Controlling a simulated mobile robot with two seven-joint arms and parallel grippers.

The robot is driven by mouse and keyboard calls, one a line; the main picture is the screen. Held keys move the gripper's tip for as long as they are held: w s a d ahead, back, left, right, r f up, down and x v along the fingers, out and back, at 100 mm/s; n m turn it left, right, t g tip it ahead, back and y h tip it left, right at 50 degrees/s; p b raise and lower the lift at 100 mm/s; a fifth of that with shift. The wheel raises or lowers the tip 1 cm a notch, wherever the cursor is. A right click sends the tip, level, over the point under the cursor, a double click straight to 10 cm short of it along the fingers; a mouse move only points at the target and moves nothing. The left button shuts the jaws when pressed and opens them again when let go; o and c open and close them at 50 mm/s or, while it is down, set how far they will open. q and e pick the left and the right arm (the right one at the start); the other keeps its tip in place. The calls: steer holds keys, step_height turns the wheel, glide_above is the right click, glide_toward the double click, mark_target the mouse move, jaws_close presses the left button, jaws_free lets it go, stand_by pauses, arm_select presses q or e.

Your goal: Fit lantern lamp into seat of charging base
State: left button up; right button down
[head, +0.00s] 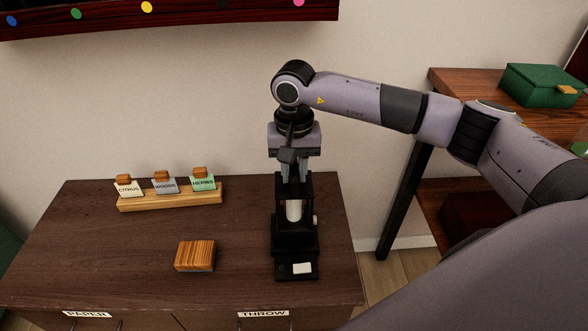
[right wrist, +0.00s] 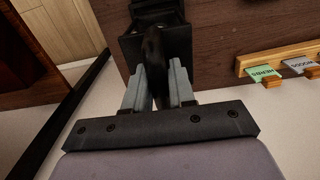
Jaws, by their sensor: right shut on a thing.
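The lantern lamp (head: 294,211), a black frame around a pale cylinder with a small light knob on its right side, is upright at the right part of the dark wooden cabinet top. My right gripper (head: 294,178) points down and is shut on its top. In the right wrist view my fingers (right wrist: 160,88) close on a dark part of the lantern (right wrist: 153,50). The black charging base (head: 296,270), with a white label on its front, is directly under the lantern. The seat is hidden, so I cannot tell if the lantern is fully down in it. My left gripper is out of view.
A wooden block (head: 195,255) lies left of the base. A wooden rack (head: 170,199) holds tags marked citrus, woods and herbs. A shelf unit at right carries a green box (head: 543,86). A dark red board (head: 170,14) hangs above. The cabinet top's left front is clear.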

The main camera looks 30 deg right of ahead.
arm_select(q)
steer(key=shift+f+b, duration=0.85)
steer(key=shift+b, duration=0.05)
arm_select(e)
steer(key=shift+f, duration=1.15)
steer(key=c, duration=0.9)
jaws_free()
steer(key=shift+o, duration=0.2)
steer(key=shift+f, duration=0.15)
steer(key=shift+r, duration=1.2)
step_height(320, 180, up, 4)
steer(key=shift+r+p, duration=0.1)
steer(key=shift+p, duration=0.35)
steer(key=shift+r, duration=0.45)
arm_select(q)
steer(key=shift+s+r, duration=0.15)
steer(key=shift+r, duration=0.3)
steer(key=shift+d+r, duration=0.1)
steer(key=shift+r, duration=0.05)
